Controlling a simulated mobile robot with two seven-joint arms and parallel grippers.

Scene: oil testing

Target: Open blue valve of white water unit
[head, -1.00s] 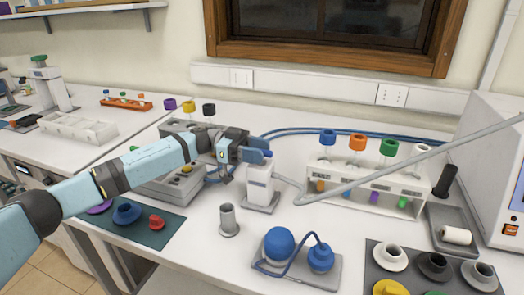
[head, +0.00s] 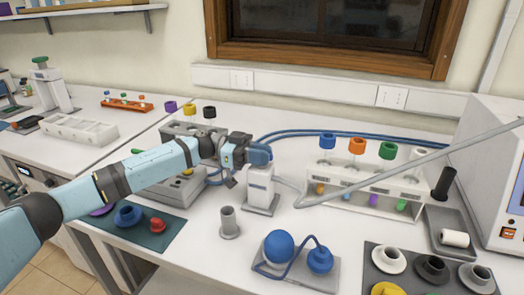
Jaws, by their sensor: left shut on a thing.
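The white water unit (head: 260,187) stands upright on the bench near the middle of the head view, on a grey base plate. Its blue valve (head: 262,154) is at the top. My left gripper (head: 250,155) reaches in from the left and is shut on the blue valve. The fingers hide part of the valve, so how far it is turned is hard to tell. My right gripper is not in view.
A grey metal cup (head: 229,222) stands in front of the unit. A white rack (head: 365,187) with coloured caps is to the right. A blue bulb (head: 279,246) sits on a tray at the front. A long grey tube (head: 400,160) crosses the right side.

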